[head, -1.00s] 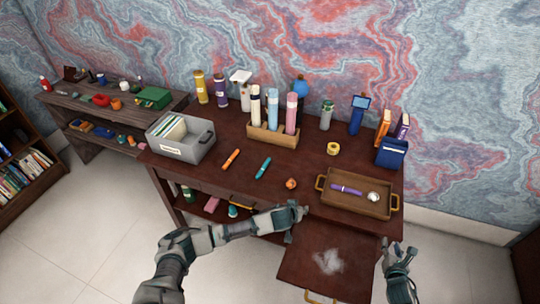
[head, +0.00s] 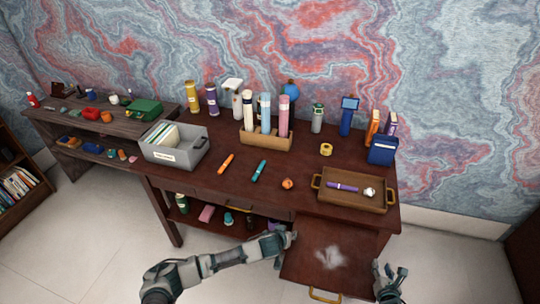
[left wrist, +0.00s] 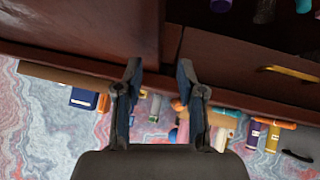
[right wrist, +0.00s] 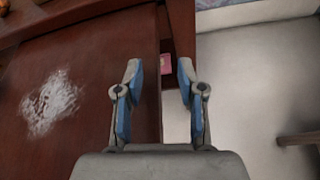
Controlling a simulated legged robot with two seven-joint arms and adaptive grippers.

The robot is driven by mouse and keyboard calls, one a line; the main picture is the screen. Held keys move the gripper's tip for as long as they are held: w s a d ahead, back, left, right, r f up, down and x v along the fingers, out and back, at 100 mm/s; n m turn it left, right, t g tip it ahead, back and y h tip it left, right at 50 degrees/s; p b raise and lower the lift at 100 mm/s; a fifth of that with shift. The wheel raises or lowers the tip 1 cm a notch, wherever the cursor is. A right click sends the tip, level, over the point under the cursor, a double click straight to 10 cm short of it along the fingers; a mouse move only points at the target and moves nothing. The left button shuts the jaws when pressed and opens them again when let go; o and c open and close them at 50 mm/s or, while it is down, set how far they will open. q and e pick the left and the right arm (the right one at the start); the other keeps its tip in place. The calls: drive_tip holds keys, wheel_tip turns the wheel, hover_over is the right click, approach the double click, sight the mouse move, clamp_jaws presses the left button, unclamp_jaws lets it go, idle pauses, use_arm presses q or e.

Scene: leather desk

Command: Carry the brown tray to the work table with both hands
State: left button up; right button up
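The brown tray (head: 350,203) lies flat on the right part of the dark red-brown desk (head: 215,180). It has yellow handles at its left and right ends and holds a purple marker (head: 341,187) and a small pale round thing (head: 369,192). My left gripper (head: 288,240) is in front of the desk's front edge, below and left of the tray. My right gripper (head: 388,272) is below and right of the tray. Both wrist views show spread, empty fingers, left (left wrist: 160,95) and right (right wrist: 160,90). Neither touches the tray.
A brown panel (head: 300,262) with a white smudge and yellow handle juts out below the tray. A grey bin (head: 185,155), pen block (head: 266,139) and blue box (head: 383,150) stand on the desk. A lower wooden table (head: 70,125) with clutter stands left. Pale floor is open in front.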

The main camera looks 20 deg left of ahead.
drive_tip(key=v, duration=1.2)
drive_tip(key=shift+r, duration=0.3)
